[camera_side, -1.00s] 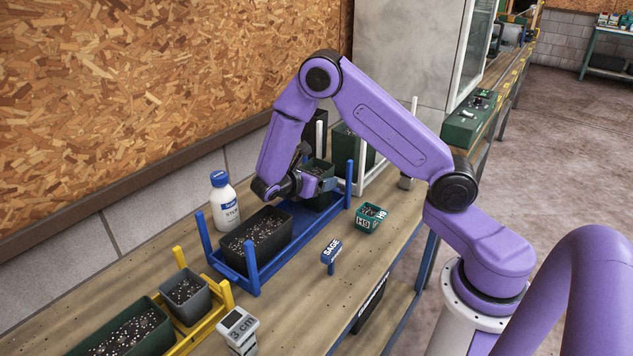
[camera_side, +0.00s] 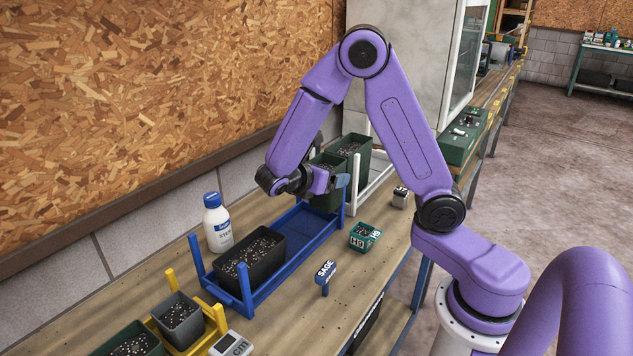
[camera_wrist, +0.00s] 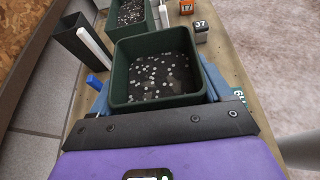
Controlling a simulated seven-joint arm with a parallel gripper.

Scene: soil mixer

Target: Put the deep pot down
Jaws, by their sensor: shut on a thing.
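The deep pot (camera_side: 324,198) is dark green and filled with dark soil flecked with white, as the wrist view (camera_wrist: 155,98) shows. My gripper (camera_side: 330,182) is shut on it, with blue-grey fingers on either side of its walls. The pot is upright over the far end of the blue rack (camera_side: 262,292) and looks raised above its floor. Its underside and any contact with the rack are hard to tell. A long black planter (camera_side: 245,276) with soil sits in the rack's near end. The rack's middle is bare.
A white bottle (camera_side: 218,232) stands behind the rack. The SAGE label (camera_side: 326,271) and a small green H9 pot (camera_side: 364,239) stand in front. A green planter (camera_side: 362,150) sits in a white rack (camera_side: 376,177) beyond. A yellow rack (camera_side: 214,318) is at the near end.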

